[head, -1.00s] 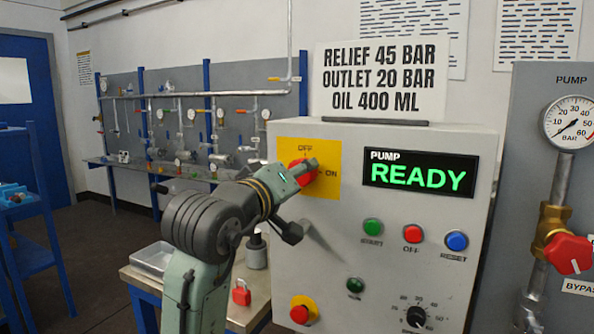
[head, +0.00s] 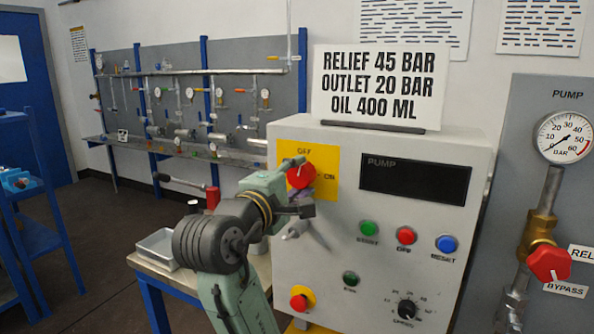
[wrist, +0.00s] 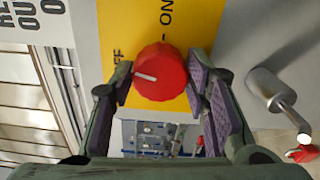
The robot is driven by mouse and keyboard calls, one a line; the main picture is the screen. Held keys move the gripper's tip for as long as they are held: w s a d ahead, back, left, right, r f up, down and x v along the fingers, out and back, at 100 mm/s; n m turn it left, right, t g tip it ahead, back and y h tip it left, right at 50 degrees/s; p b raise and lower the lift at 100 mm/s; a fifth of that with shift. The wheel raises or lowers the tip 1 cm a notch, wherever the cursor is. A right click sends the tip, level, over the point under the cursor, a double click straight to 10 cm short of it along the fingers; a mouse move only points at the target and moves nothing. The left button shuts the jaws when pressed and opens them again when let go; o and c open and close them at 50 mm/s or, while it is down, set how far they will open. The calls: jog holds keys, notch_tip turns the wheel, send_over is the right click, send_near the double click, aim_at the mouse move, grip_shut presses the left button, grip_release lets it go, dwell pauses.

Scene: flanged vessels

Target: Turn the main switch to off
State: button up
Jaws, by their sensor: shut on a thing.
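The main switch is a red round knob (head: 301,174) on a yellow plate (head: 325,160) at the upper left of the grey cabinet. In the wrist view the knob (wrist: 158,73) sits between the two purple-padded fingers of my gripper (wrist: 160,80), which is shut on it. The white mark on the knob points left, toward the partly hidden OFF label; the ON label (wrist: 166,14) is at the top. In the head view my gripper (head: 296,170) partly covers the knob and plate. The pump display (head: 415,179) is dark.
Green, red and blue buttons and a black dial (head: 406,309) sit below the display. A bench with a metal tray (head: 160,246) stands left of the cabinet. A gauge (head: 564,137) and red bypass valve (head: 548,263) are at the right.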

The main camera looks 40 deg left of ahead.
jog(key=shift+n, duration=1.5)
jog(key=o, duration=1.2)
jog(key=shift+c, duration=0.2)
jog(key=shift+s, duration=0.1)
jog(key=v, duration=1.2)
jog(key=shift+a, duration=0.15)
